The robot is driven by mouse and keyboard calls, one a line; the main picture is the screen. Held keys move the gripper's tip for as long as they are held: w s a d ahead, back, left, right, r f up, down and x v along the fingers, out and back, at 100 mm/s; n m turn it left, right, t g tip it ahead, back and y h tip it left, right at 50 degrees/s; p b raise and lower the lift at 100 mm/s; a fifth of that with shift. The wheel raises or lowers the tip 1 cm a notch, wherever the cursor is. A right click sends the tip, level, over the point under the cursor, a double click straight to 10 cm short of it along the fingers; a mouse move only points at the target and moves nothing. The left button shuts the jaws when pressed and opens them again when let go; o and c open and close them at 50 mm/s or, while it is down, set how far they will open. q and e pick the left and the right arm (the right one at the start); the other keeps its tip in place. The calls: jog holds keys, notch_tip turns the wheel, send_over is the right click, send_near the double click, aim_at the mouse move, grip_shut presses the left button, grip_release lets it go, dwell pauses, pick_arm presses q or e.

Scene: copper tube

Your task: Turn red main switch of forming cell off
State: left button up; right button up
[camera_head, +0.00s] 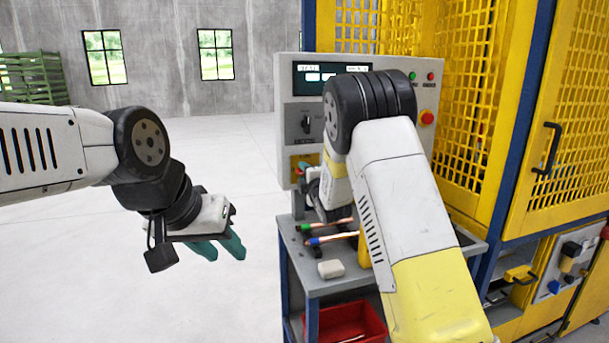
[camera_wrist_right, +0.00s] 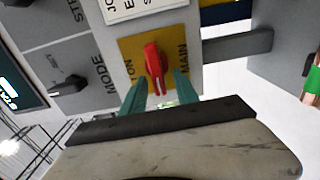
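The red main switch (camera_wrist_right: 153,62) sits on a yellow plate (camera_wrist_right: 180,46) marked ON and MAIN on the grey control panel. In the right wrist view its handle stands nearly upright in the picture, with ON to its left. My right gripper (camera_wrist_right: 160,84) is open, its two teal fingers on either side of the handle's lower end, with gaps visible; contact cannot be told. In the head view the yellow plate (camera_head: 299,161) shows, but my right arm and hand partly cover the switch area. My left gripper (camera_head: 223,249) hangs open and empty over the floor at left.
A black mode knob (camera_wrist_right: 68,87) is beside the yellow plate. A grey bar (camera_wrist_right: 238,46) juts out on the other side. Below the panel, a bench (camera_head: 293,248) bears copper tubes (camera_head: 334,238) and a pale block (camera_head: 330,269). A red bin (camera_head: 345,322) is underneath. The yellow caged cell stands right.

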jog(key=v, duration=0.7)
jog(key=shift+s, duration=0.2)
